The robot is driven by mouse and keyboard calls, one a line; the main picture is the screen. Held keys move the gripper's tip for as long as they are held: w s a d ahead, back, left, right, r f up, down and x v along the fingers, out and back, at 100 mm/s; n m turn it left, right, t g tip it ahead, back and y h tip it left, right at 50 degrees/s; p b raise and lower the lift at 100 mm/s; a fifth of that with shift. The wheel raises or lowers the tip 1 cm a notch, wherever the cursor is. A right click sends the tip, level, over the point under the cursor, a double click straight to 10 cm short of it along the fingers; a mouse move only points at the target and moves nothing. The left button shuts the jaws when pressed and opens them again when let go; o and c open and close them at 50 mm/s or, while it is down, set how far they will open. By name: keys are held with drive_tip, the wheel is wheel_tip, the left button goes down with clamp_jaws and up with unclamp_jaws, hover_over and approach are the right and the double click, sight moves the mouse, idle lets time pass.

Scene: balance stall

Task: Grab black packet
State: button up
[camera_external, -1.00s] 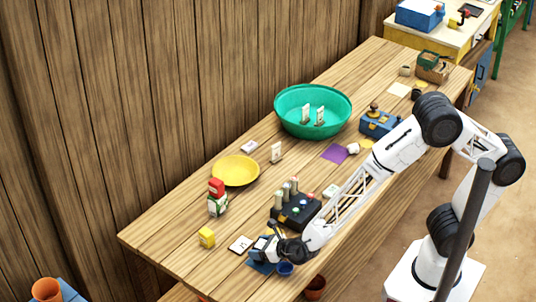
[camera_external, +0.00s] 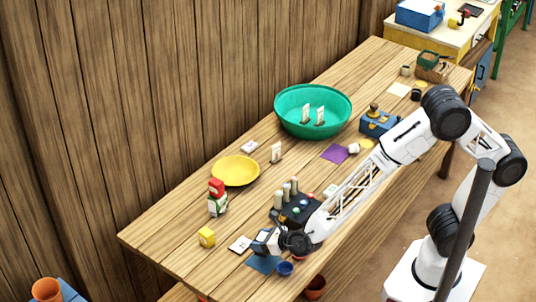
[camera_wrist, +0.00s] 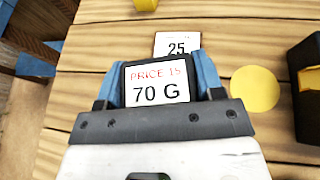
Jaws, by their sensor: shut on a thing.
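The black packet (camera_wrist: 158,70) has a white label reading "PRICE IS 70 G". In the wrist view it sits between the two blue fingers of my gripper (camera_wrist: 158,82), which is shut on its sides. In the external view my gripper (camera_external: 266,243) is near the front left of the table, just above a blue mat (camera_external: 262,265). The packet is small and partly hidden by the gripper there.
A white card (camera_wrist: 178,43) marked 25 lies just beyond the packet; it also shows in the external view (camera_external: 240,244). A black box (camera_external: 297,210) with several weights stands close to the right. A blue cup (camera_external: 285,268) and yellow block (camera_external: 206,237) are nearby.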

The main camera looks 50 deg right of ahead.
drive_tip(key=s+d+r, duration=0.1)
drive_tip(key=s+d, duration=0.8)
drive_tip(key=s, duration=0.3)
drive_tip(key=shift+s, duration=0.35)
drive_tip(key=shift+r, duration=0.1)
drive_tip(key=shift+w+a, duration=0.1)
